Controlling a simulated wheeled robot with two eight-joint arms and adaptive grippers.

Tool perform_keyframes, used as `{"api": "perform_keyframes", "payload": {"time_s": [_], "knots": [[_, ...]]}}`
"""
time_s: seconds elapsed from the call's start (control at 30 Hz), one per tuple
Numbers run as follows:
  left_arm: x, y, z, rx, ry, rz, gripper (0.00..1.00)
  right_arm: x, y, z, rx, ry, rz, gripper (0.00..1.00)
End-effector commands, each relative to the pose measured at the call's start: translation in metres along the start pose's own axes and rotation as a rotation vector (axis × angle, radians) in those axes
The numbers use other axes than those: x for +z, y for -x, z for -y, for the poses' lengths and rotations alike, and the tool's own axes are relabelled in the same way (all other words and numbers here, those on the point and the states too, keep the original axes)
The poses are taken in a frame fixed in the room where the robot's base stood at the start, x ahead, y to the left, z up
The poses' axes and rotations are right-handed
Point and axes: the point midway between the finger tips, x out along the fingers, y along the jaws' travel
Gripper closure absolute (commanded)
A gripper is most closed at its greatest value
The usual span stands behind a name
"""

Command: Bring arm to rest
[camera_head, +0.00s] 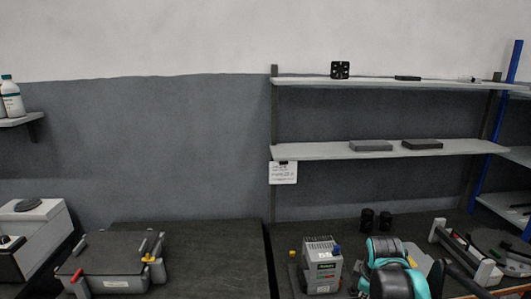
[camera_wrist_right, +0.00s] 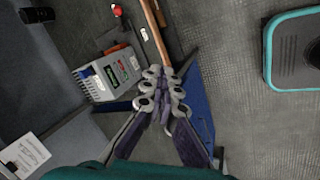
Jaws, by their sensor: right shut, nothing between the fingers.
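My right arm (camera_head: 385,270), teal and black, rises at the bottom of the head view, in front of the right bench and right of a small grey device. Its fingertips cannot be made out there. In the right wrist view, my right gripper (camera_wrist_right: 163,78) has its grey-jointed fingers drawn together, with nothing between them. It appears apart from the grey device (camera_wrist_right: 105,75), which lies to its upper left in that view. My left gripper is in neither view.
A wall shelf (camera_head: 310,151) hangs above. A grey fixture (camera_head: 110,262) with yellow and red parts stands left. The dark bench middle (camera_head: 215,250) is clear.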

Motion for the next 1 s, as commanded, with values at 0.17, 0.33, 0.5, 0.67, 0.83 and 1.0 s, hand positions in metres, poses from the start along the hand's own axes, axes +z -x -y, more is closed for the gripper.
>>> {"api": "perform_keyframes", "payload": {"time_s": [0.17,0.33,0.5,0.67,0.83,1.0], "knots": [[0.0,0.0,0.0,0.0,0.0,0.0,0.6,-0.001,0.041,0.073,0.037,-0.351,-0.083,1.0],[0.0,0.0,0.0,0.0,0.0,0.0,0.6,0.005,0.056,0.141,0.039,-0.686,-0.173,1.0],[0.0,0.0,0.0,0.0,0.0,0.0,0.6,0.011,0.056,0.188,0.017,-0.938,-0.242,1.0],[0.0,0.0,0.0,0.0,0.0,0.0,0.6,0.014,0.052,0.207,0.003,-1.051,-0.272,1.0],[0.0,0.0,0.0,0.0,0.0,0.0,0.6,0.014,0.052,0.209,0.0,-1.071,-0.277,1.0],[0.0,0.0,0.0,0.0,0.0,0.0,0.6,0.014,0.052,0.209,0.0,-1.069,-0.276,1.0]]}}
